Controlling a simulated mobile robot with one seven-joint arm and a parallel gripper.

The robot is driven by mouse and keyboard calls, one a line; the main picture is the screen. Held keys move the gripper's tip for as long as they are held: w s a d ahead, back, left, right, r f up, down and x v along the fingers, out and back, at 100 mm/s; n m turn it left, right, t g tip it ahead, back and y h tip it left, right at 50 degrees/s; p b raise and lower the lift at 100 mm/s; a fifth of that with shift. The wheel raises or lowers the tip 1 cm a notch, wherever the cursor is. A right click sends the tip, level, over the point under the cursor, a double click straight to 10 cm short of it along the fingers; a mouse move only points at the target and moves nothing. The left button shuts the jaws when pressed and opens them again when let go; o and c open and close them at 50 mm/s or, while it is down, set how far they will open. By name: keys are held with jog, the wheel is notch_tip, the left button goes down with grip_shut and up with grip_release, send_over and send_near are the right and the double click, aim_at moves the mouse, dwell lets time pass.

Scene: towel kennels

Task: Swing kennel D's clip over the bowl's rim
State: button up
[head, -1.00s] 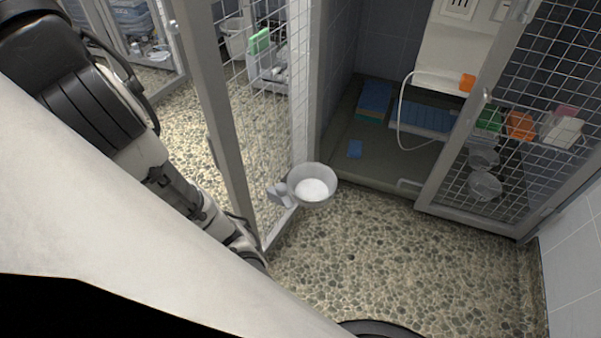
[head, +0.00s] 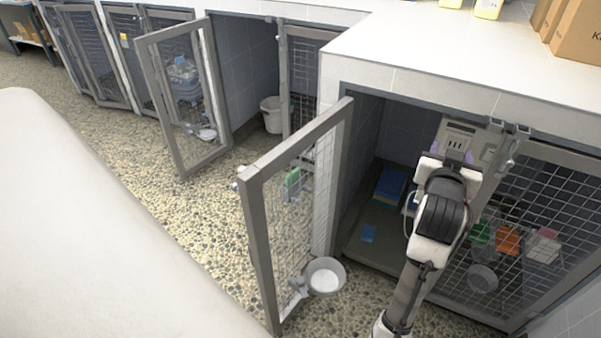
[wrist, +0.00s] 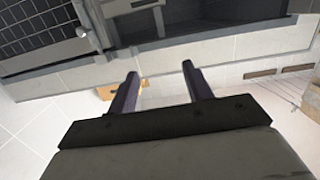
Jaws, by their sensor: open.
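A round grey bowl (head: 325,275) with white contents sits low at the mesh of the nearest open kennel door (head: 262,230). A small grey clip (head: 298,285) is beside the bowl's left rim, against the door; I cannot tell whether it crosses the rim. No letter is readable, so I cannot tell which kennel is D. My gripper (head: 455,152) is up in front of the near kennel's opening, well above and right of the bowl. In the wrist view my gripper (wrist: 160,72) shows two dark fingers apart with nothing between them. The bowl and clip are not visible there.
A closed mesh door (head: 545,225) with orange and green items behind it is at the right. Another open kennel door (head: 185,100) stands farther left. A white counter (head: 450,60) overhangs the near kennel. Pebbled floor (head: 190,220) is clear at the left.

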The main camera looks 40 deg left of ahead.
jog(key=a+f+g+p, duration=0.2)
jog(key=a+f+g, duration=0.15)
jog(key=f, duration=0.65)
jog(key=n+g, duration=0.8)
jog(key=g, duration=0.2)
send_near(300, 280)
jog(key=b+x, duration=0.1)
jog(key=x, duration=0.8)
jog(key=shift+f, duration=0.15)
jog(key=c, duration=1)
jog(key=shift+o, duration=0.2)
